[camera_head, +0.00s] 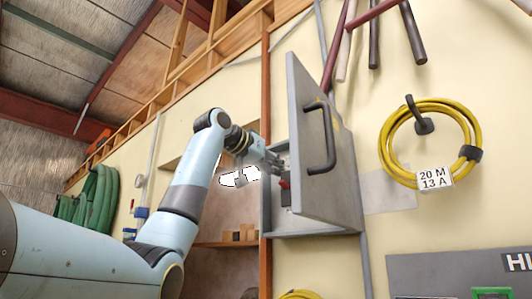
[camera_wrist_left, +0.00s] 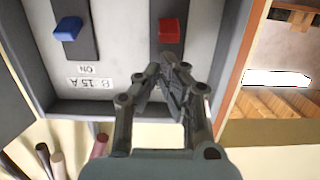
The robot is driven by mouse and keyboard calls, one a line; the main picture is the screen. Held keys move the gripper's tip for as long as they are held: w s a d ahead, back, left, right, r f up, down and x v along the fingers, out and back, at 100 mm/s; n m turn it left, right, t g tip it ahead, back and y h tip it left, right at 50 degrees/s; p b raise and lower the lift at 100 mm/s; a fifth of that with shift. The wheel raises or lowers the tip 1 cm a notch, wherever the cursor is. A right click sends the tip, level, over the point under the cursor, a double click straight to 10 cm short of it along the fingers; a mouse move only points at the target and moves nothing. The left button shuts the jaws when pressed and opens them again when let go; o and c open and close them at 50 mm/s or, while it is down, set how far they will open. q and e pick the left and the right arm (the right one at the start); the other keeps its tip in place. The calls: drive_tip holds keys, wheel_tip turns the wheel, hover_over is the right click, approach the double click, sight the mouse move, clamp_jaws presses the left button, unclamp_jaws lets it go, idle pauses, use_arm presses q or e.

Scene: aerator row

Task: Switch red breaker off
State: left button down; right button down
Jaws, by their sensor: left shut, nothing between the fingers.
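The red breaker switch (camera_wrist_left: 169,30) sits on a dark strip inside the grey box, in the upper middle of the left wrist view. It shows small in the head view (camera_head: 285,184), partly behind the open door. My left gripper (camera_wrist_left: 166,62) is shut and empty, its fingertips just below the red switch in the wrist view. I cannot tell whether they touch it. In the head view the left gripper (camera_head: 278,164) reaches into the box beside the door. My right gripper is not in view.
A blue switch (camera_wrist_left: 68,29) is left of the red one in the wrist view, above a label (camera_wrist_left: 88,83). The box door (camera_head: 308,150) with its dark handle stands open. A yellow cable coil (camera_head: 391,139) hangs to the right, and green hose (camera_head: 98,201) at left.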

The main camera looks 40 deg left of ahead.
sight(284, 185)
use_arm(q)
drive_tip(key=shift+w+d+f+p, duration=0.15)
drive_tip(key=shift+w+p, duration=0.25)
drive_tip(key=shift+w, duration=0.85)
drive_tip(key=shift+f, duration=0.1)
drive_tip(key=f+t+b, duration=0.1)
drive_tip(key=t+b, duration=0.2)
drive_tip(key=b, duration=0.1)
drive_tip(key=s+f+t+b, duration=0.1)
drive_tip(key=t+b, duration=0.1)
drive_tip(key=b, duration=0.2)
drive_tip(key=s+f+t+b, duration=0.1)
drive_tip(key=t+b, duration=0.2)
drive_tip(key=b, duration=0.1)
drive_tip(key=shift+s+f+t+h+b, duration=0.1)
drive_tip(key=shift+s+t+h+b, duration=0.05)
drive_tip(key=shift+t+h+b, duration=0.2)
